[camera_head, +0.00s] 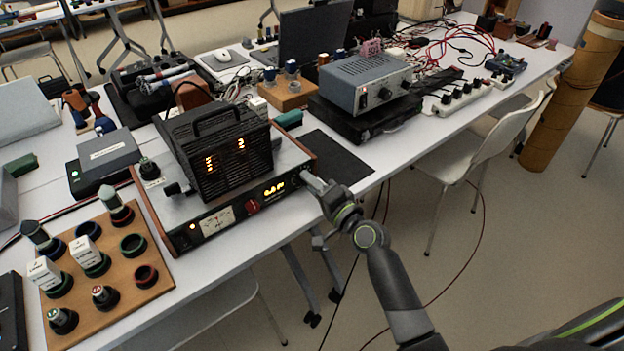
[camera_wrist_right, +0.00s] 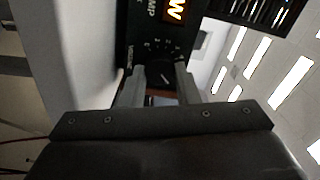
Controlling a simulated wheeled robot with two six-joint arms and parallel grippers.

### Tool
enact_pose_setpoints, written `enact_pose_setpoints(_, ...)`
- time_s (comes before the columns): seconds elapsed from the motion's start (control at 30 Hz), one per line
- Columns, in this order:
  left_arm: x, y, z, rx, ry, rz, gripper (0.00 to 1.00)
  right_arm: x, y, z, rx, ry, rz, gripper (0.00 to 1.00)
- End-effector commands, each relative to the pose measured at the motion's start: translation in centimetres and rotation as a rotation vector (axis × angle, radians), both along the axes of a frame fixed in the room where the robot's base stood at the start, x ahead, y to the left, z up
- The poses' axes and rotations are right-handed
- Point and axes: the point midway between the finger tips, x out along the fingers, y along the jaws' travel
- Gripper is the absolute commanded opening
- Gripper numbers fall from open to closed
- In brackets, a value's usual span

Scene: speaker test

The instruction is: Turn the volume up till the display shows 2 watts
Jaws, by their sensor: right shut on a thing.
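The amplifier (camera_head: 228,222) is a wide unit with wooden sides, a dark front panel and a black vented box on top. Its small amber display (camera_head: 275,189) glows on the front; I cannot read the figure surely. A glowing letter W of the display (camera_wrist_right: 174,10) shows in the right wrist view. The volume knob (camera_wrist_right: 163,77) is dark and round, with scale marks around it. My right gripper (camera_head: 309,180) is at the right end of the front panel. Its two fingers are shut on the knob, one on each side. My left gripper is not in view.
A red knob (camera_head: 252,206) and a lit needle meter (camera_head: 217,222) are left of the display. A wooden board (camera_head: 125,273) with several plugs stands left of the amplifier. A black mat (camera_head: 338,155) lies to its right.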

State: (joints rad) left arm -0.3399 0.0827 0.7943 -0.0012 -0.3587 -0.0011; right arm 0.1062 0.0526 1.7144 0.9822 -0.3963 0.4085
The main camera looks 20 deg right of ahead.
Motion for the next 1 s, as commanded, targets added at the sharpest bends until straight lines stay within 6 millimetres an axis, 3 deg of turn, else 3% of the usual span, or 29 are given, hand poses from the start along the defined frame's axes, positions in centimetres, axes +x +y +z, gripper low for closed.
enact_pose_setpoints(0.4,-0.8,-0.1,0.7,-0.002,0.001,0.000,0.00,0.0,0.0,-0.1,0.224,0.083,-0.001,0.05)
enact_pose_setpoints(1.0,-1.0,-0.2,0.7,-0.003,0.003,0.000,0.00,0.0,0.0,-0.2,0.274,0.101,-0.001,0.05)
